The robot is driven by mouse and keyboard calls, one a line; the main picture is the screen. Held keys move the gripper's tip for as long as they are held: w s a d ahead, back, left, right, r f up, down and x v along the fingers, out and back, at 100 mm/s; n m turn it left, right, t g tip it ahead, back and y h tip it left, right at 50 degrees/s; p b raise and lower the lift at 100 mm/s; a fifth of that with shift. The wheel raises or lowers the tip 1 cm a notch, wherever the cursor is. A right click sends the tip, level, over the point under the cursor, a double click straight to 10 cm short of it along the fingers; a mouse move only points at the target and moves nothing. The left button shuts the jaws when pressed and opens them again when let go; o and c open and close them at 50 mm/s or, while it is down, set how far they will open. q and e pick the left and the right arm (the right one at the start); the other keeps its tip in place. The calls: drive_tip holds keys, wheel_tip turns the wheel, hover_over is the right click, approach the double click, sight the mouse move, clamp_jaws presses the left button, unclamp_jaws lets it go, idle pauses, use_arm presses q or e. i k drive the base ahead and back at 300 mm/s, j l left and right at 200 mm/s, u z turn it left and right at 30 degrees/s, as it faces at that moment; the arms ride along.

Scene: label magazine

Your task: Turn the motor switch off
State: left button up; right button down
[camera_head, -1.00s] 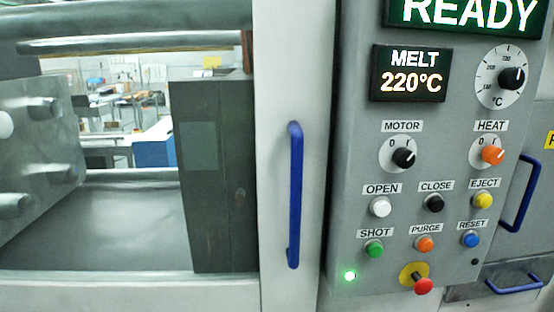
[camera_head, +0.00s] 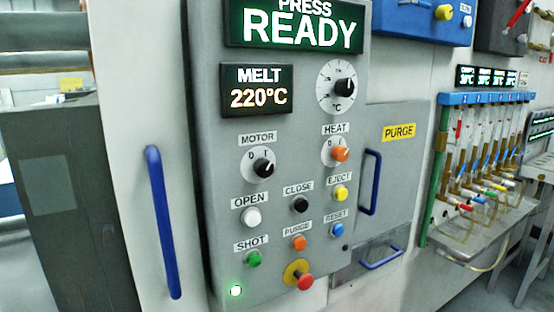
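The motor switch (camera_head: 264,167) is a black rotary knob on a white dial under the MOTOR label, on the grey control panel (camera_head: 215,200). Its white pointer mark points up and to the right, toward the I side of the dial. The orange HEAT knob (camera_head: 340,153) sits to its right. Neither of my grippers shows in the head view.
Above are a green READY display and a MELT 220°C display (camera_head: 257,90). Push buttons and a red mushroom button (camera_head: 305,282) sit below the knobs. A blue vertical handle (camera_head: 163,222) stands left of the panel. A flowmeter rack (camera_head: 487,150) is at the right.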

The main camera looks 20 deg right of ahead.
sight(264, 168)
drive_tip(key=k+l, duration=0.1)
drive_tip(key=l, duration=0.3)
drive_tip(key=k+l, duration=0.1)
drive_tip(key=l, duration=0.25)
drive_tip(key=l+u, duration=0.1)
drive_tip(key=l, duration=0.3)
drive_tip(key=k+l, duration=0.15)
drive_tip(key=l, duration=0.2)
